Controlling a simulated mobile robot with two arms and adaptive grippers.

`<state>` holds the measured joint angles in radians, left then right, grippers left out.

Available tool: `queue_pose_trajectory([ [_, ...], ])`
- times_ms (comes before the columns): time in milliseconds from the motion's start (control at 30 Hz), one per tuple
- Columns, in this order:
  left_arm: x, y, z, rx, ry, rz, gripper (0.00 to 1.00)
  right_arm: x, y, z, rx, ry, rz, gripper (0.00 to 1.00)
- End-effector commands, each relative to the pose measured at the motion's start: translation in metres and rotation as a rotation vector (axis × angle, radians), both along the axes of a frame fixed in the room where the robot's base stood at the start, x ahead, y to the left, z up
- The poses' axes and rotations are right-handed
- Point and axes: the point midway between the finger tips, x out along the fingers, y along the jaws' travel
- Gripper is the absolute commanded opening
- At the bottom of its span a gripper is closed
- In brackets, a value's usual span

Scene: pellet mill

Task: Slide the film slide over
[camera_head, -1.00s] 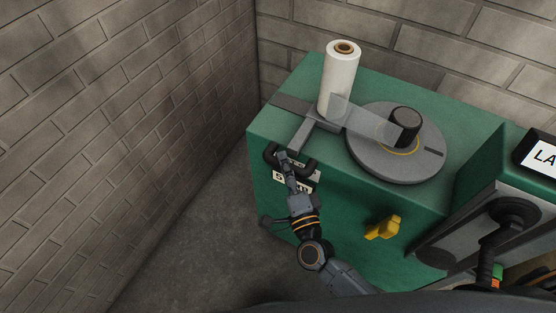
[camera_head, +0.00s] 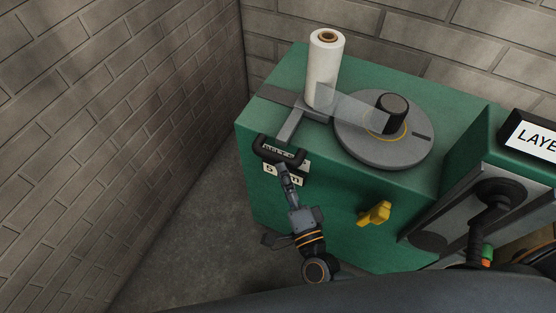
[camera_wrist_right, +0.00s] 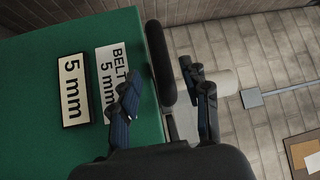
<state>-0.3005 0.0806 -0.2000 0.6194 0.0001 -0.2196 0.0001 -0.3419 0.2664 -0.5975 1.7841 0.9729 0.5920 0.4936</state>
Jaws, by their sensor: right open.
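The film slide is a grey bar (camera_head: 290,124) on the green cabinet top, with a black handle (camera_head: 279,152) at the cabinet's front edge. A white film roll (camera_head: 323,75) stands upright at the slide. Clear film runs from it to the black post on the grey turntable (camera_head: 372,150). My right gripper (camera_head: 281,168) is just in front of the handle, over the label area. In the right wrist view, its two fingers (camera_wrist_right: 167,100) are open, and the handle (camera_wrist_right: 160,62) shows between and beyond them. Whether they touch it I cannot tell. My left gripper is not in view.
The green cabinet (camera_head: 340,210) has a yellow knob (camera_head: 374,213) on its front. A machine with a black lever (camera_head: 483,215) stands at the right. Brick walls close in the left and back. The floor left of the cabinet is clear.

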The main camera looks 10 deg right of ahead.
Motion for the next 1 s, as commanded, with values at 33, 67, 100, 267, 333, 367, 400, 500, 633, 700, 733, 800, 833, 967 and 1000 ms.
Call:
queue_pose_trajectory([
  [33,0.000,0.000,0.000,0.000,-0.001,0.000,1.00,-0.012,-0.002,-0.003,-0.001,0.004,0.001,0.47],
  [67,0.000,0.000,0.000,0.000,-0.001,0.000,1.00,-0.018,-0.003,-0.004,-0.001,0.004,0.001,0.47],
  [100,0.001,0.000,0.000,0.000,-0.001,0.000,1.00,-0.026,-0.005,-0.005,-0.002,0.004,0.001,0.47],
  [267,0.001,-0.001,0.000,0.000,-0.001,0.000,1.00,-0.050,-0.009,-0.008,0.000,0.003,0.000,0.47],
  [333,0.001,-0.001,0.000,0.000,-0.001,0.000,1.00,-0.056,-0.011,-0.009,0.000,0.002,-0.001,0.47],
  [367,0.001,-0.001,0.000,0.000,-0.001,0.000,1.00,-0.058,-0.011,-0.009,0.000,0.001,-0.002,0.47],
  [400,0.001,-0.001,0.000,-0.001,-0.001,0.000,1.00,-0.061,-0.011,-0.009,0.000,0.001,-0.002,0.47],
  [500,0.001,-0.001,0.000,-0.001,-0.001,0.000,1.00,-0.063,-0.012,-0.009,0.000,0.000,-0.001,0.47],
  [633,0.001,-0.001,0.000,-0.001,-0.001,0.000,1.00,-0.063,-0.012,-0.009,0.000,0.000,-0.001,0.47],
  [700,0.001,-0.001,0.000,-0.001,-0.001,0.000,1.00,-0.063,-0.012,-0.009,0.000,0.000,-0.001,0.47],
  [733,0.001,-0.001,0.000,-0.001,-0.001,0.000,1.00,-0.063,-0.012,-0.009,0.001,0.000,-0.001,0.47],
  [800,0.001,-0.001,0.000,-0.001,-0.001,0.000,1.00,-0.063,-0.012,-0.009,0.001,0.000,-0.002,0.47],
  [833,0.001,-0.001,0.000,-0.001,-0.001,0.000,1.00,-0.063,-0.012,-0.009,0.001,0.000,-0.002,0.47],
  [967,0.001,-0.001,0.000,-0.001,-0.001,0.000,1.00,-0.063,-0.012,-0.009,0.001,0.000,-0.002,0.47],
  [1000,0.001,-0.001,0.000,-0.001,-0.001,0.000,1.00,-0.062,-0.012,-0.009,-0.001,0.001,-0.001,0.47],
])
